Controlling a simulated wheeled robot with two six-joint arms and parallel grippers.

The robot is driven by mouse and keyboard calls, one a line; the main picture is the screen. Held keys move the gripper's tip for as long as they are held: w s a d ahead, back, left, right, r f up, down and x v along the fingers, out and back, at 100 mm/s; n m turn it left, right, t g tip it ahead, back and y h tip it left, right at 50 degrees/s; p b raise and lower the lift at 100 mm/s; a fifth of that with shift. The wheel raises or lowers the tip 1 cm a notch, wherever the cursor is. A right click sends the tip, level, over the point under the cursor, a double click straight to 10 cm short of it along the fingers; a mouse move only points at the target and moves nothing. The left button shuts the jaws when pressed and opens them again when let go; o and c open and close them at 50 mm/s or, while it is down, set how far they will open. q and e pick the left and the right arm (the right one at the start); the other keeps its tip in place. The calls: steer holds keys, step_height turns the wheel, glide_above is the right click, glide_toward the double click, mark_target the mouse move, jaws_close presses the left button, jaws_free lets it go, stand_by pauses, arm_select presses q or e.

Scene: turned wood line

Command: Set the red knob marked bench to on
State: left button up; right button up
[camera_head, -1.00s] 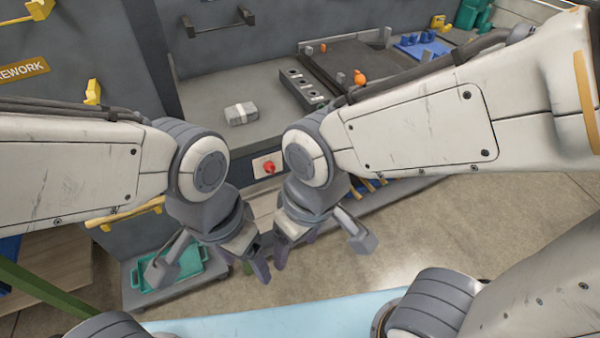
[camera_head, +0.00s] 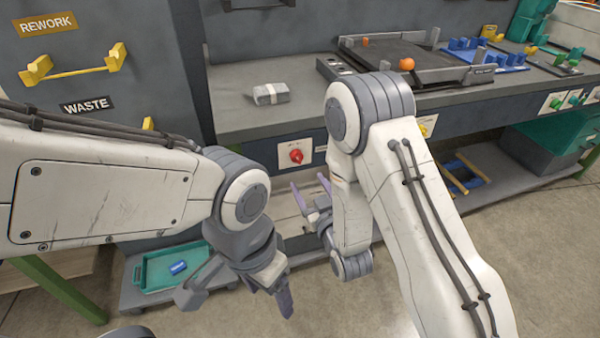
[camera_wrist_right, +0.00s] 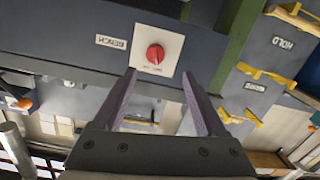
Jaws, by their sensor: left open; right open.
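The red knob (camera_head: 296,155) sits on a white plate on the front of the grey workbench. It also shows in the right wrist view (camera_wrist_right: 155,54), next to a label reading BENCH (camera_wrist_right: 111,41), which appears upside down there. I cannot tell for sure which setting the knob points to. My right gripper (camera_head: 310,187) is open and empty, pointing toward the bench front just below the knob. In the right wrist view its two fingers (camera_wrist_right: 159,78) lie apart, with the knob beyond and between them. My left gripper (camera_head: 281,293) is open and empty, low and left of the right one.
A grey block with a pale band (camera_head: 268,94) and an orange ball (camera_head: 407,64) are on the bench top. More plates with yellow and green knobs (camera_head: 575,97) lie along the front to the right. A teal tray (camera_head: 150,270) is low at left.

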mark_target(299, 161)
steer(key=shift+t, duration=0.5)
steer(key=b+x, duration=0.3)
steer(key=b, duration=0.1)
steer(key=b+x, duration=0.3)
steer(key=b, duration=0.1)
steer(key=b+x, duration=0.4)
steer(key=shift+w+d+f, duration=0.1)
steer(key=shift+d+f, duration=0.15)
steer(key=shift+d, duration=0.1)
jaws_close()
